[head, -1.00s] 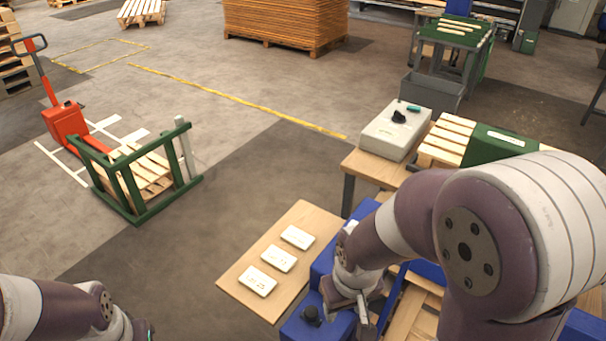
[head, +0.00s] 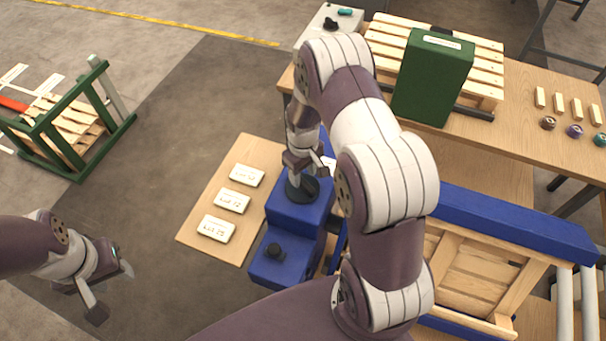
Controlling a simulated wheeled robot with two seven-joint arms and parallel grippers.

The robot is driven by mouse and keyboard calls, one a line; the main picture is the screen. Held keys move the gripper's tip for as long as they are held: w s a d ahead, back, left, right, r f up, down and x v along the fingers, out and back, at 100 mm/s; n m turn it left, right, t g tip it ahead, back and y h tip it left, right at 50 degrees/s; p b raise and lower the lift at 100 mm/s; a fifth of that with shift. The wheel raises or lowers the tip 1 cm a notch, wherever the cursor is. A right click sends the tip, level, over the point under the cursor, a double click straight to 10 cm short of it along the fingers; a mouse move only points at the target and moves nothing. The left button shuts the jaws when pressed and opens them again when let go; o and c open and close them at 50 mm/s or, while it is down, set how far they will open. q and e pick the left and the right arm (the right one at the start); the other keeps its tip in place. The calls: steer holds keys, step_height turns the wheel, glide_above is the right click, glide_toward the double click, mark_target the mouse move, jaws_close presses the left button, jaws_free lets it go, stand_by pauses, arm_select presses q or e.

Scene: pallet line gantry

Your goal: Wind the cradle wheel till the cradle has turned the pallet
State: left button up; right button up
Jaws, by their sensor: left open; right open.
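The cradle wheel appears to be the dark round piece (head: 302,193) on top of the blue housing (head: 292,212). My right gripper (head: 304,174) points down over it, open; whether the fingers touch the wheel I cannot tell. The cradle shows blue beams (head: 515,222) at the right, with a wooden pallet (head: 470,280) between them, partly hidden by my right arm. The pallet's slats and boards face up. My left gripper (head: 112,292) is open and empty at the lower left, away from the housing.
A wooden board (head: 193,232) beside the housing carries three white labelled blocks (head: 233,201). A bench (head: 520,125) behind holds a slatted pallet and a green box (head: 432,80). A green frame (head: 75,165) stands far left.

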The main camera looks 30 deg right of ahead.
mark_target(302, 180)
steer(key=f, duration=0.2)
steer(key=shift+w+f, duration=0.25)
steer(key=shift+f, duration=0.15)
steer(key=shift+s+f, duration=0.15)
steer(key=shift+f, duration=0.05)
steer(key=shift+s+a, duration=0.2)
steer(key=shift+s, duration=0.1)
steer(key=shift+w+d+f, duration=0.15)
steer(key=shift+w, duration=0.05)
steer(key=shift+c, duration=0.9)
steer(key=shift+w, duration=0.1)
steer(key=c, duration=0.5)
jaws_close()
arm_select(q)
steer(key=shift+a+r, duration=0.15)
steer(key=shift+r, duration=0.3)
